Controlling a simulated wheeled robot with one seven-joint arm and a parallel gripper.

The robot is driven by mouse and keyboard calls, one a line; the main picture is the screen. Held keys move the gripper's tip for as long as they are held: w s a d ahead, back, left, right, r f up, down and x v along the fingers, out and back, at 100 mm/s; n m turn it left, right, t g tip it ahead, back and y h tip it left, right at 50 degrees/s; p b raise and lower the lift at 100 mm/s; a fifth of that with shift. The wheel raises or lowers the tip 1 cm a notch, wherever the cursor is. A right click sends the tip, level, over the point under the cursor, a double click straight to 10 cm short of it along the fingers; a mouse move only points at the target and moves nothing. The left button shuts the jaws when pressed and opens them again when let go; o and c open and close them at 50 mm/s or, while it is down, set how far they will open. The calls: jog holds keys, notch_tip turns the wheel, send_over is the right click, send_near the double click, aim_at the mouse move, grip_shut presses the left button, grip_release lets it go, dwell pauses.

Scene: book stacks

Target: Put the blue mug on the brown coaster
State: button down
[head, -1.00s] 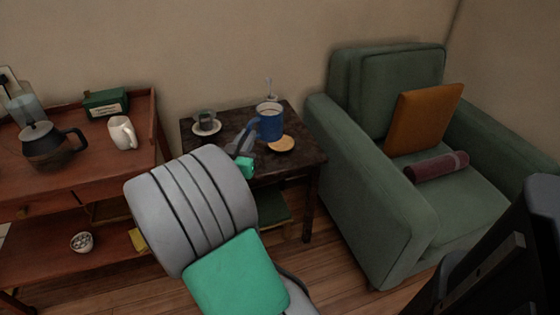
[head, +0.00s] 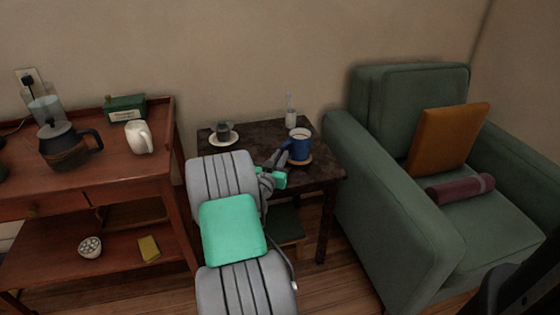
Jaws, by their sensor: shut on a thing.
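The blue mug (head: 300,147) is upright at the right part of the small dark table (head: 228,152). The brown coaster (head: 301,163) shows as a thin rim under the mug's base. The mug is on the coaster or just above it; I cannot tell whether they touch. My gripper (head: 284,154) is shut on the mug's left side, at its handle. The fingertips are small and partly hidden against the mug.
A grey cup on a white saucer (head: 224,139) stands at the table's back left, and a white holder (head: 291,118) stands behind the mug. A green armchair (head: 395,205) is close on the right. A wooden cart (head: 150,185) with a white mug (head: 138,138) is on the left.

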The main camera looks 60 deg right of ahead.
jog(key=shift+r, duration=0.2)
jog(key=shift+f, duration=0.1)
jog(key=shift+f, duration=0.15)
jog(key=c, duration=1.4)
grip_release()
jog(key=shift+c, duration=0.2)
